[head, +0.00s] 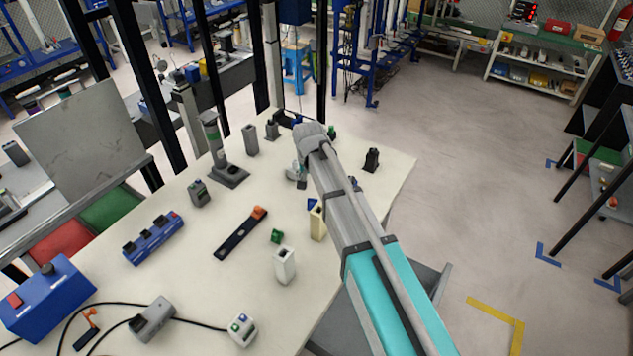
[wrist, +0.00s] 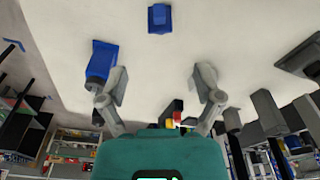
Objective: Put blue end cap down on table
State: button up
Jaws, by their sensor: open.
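A small blue piece (wrist: 160,18), which looks like the blue end cap, rests on the pale table (wrist: 205,30) at the top of the wrist view. A larger blue piece with a grey end (wrist: 102,58) lies beside the left finger; I cannot tell for sure which is the cap. My gripper (wrist: 162,84) is open over the table, with its fingers wide apart and nothing held between them. In the head view my arm mostly hides the gripper. A small blue piece (head: 312,203) shows there left of my arm, near a cream block.
Around my arm stand a cream block (head: 318,222), a white block (head: 285,264), a green piece (head: 277,236), a black bar with an orange end (head: 240,233) and a dark part (head: 371,160). A blue switch box (head: 45,300) and cables lie front left. Bare table shows at right.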

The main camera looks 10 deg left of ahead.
dwell(0.8)
jog(key=shift+d, duration=0.15)
jog(key=s+d, duration=0.5)
jog(key=d, duration=0.6)
jog(key=s+d+g, duration=0.1)
jog(key=s+d, duration=0.3)
jog(key=d, duration=0.8)
jog(key=s+d, duration=0.5)
jog(key=d, duration=0.7)
jog(key=shift+s+d+m, duration=0.25)
jog(key=shift+s+m, duration=0.05)
